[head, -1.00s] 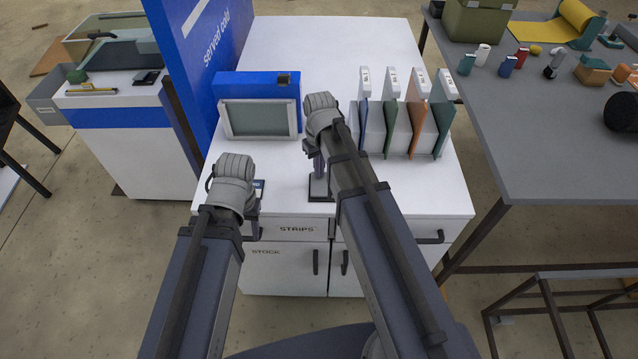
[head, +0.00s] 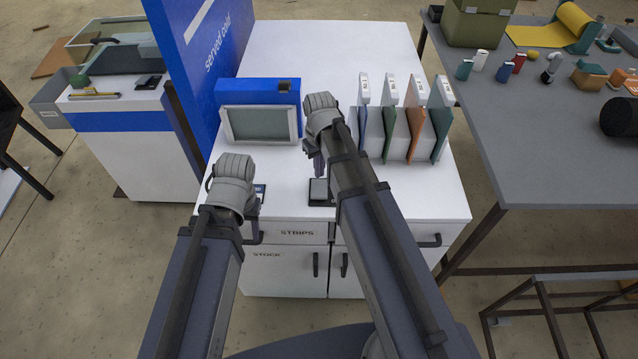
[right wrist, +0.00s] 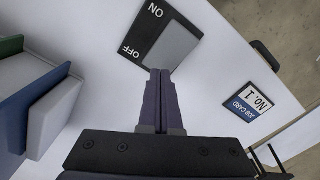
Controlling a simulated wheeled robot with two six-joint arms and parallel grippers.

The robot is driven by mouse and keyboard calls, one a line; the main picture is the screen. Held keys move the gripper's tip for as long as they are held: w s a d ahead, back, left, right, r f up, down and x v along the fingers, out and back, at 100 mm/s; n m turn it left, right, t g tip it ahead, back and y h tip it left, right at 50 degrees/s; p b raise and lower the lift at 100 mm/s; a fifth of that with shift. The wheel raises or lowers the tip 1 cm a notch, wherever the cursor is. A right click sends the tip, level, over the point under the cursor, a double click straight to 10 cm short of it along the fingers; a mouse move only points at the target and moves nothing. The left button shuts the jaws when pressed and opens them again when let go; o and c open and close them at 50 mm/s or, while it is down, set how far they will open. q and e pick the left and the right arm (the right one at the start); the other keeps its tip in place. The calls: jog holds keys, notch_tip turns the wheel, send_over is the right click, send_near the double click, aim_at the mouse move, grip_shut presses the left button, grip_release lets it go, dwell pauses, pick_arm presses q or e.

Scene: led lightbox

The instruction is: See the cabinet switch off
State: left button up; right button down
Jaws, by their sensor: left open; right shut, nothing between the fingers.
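The switch (head: 321,192) is a black plate with a grey rocker, lying on the white cabinet top near its front edge. In the right wrist view the switch (right wrist: 172,45) shows the words ON and OFF, with the fingertips at the OFF end. My right gripper (head: 319,172) is shut and empty over the switch's back edge; it also shows in the right wrist view (right wrist: 160,73). I cannot tell whether it touches. The blue lightbox (head: 258,92) has a dull grey-green screen (head: 259,124). My left gripper (head: 252,236) is open near the cabinet's front left edge, mostly hidden by its wrist.
A job card (right wrist: 251,103) lies beside the switch. Several coloured folders (head: 415,130) stand upright in a rack to the right. A blue sign panel (head: 205,60) rises at the left. A grey table (head: 550,150) with tools stands at right. The cabinet top's back is clear.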

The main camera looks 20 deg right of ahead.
aim_at(319, 183)
notch_tip(319, 183, up, 4)
jog(key=p, duration=0.3)
jog(key=shift+r+p, duration=0.1)
jog(key=shift+p, duration=0.2)
jog(key=shift+a, duration=0.1)
jog(key=s+a+n+h, duration=0.1)
jog(key=s+a, duration=0.9)
jog(key=s, duration=0.4)
jog(key=shift+s+a, duration=0.15)
